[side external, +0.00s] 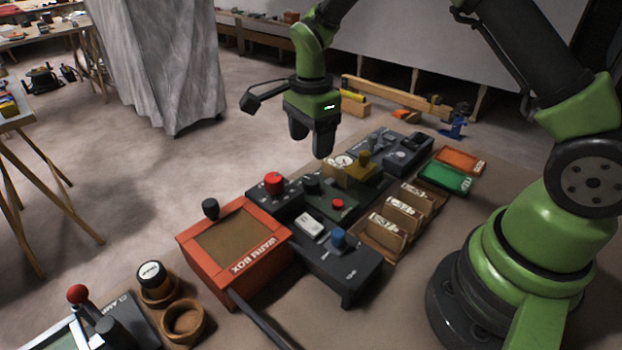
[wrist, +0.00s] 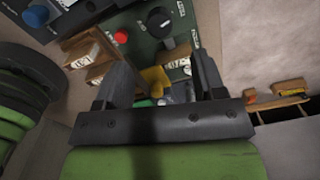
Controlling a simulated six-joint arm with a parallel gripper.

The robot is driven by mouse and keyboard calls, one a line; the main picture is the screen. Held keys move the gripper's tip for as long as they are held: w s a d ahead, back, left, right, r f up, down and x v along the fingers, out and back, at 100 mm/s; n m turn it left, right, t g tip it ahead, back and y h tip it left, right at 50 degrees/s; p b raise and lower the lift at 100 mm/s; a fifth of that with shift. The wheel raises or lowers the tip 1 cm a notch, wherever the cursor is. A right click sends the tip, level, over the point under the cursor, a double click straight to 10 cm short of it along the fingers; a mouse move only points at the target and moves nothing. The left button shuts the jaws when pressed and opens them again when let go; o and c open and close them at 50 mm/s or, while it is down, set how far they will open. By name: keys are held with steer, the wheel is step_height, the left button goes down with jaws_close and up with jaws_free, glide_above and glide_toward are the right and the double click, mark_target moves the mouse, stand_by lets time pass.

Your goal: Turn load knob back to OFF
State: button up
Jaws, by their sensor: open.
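My gripper (side external: 310,143) is open and empty, held in the air above the row of control modules. A black knob (side external: 311,185) stands on a green panel (side external: 322,204) beside a red button (side external: 338,203). In the wrist view, the black knob (wrist: 160,21) is beyond the open fingers (wrist: 160,68), with pale markings around it.
An orange warm box (side external: 262,264) stands front left of the modules. Wooden card holders (side external: 404,217) and green (side external: 446,178) and orange (side external: 460,161) trays lie to the right. Wooden cups (side external: 183,321) and a red-topped lever (side external: 78,294) are front left. The air around my gripper is clear.

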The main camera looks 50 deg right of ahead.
mark_target(311, 179)
step_height(311, 179, down, 10)
steer(key=shift+r, duration=0.15)
stand_by(0.3)
steer(key=c, duration=0.9)
